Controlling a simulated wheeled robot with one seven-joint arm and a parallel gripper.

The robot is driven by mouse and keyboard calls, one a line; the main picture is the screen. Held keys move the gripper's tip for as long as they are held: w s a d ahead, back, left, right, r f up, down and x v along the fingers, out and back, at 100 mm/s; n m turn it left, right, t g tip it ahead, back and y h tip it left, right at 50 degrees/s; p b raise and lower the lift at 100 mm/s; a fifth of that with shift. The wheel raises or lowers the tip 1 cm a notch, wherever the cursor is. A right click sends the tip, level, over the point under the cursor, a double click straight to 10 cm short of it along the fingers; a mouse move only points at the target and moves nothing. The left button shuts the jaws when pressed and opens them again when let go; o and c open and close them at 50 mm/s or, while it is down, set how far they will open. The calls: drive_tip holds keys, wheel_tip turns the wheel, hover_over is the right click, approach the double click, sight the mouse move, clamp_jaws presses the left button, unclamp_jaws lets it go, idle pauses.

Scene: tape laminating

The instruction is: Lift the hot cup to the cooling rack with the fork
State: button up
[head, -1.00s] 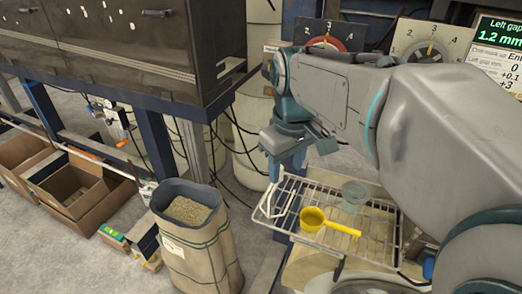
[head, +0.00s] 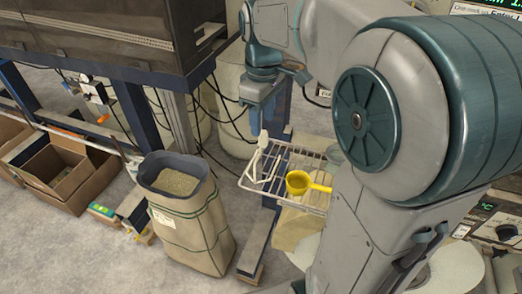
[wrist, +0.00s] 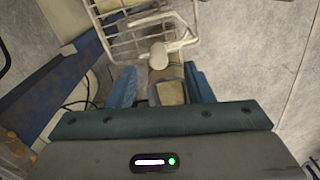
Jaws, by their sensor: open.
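My gripper (head: 262,118) is open, fingers pointing down above the left end of the wire cooling rack (head: 290,155). A cream-white piece (head: 263,142) with a rounded end and thin prongs sits at that end; it looks like the fork, but I cannot be sure. In the wrist view its rounded end (wrist: 158,55) shows just beyond the gap between the blue fingertips (wrist: 160,74), not gripped. A clear cup (head: 335,153) is mostly hidden by my arm. I cannot tell which cup is hot.
A sack of granules (head: 185,215) stands on the floor left of the rack. Open cardboard boxes (head: 60,170) are further left. A dark machine (head: 125,35) on a blue frame overhangs behind.

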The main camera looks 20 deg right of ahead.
sight(264, 132)
drive_tip(key=shift+d+f, duration=0.15)
drive_tip(key=shift+f, duration=2.5)
clamp_jaws()
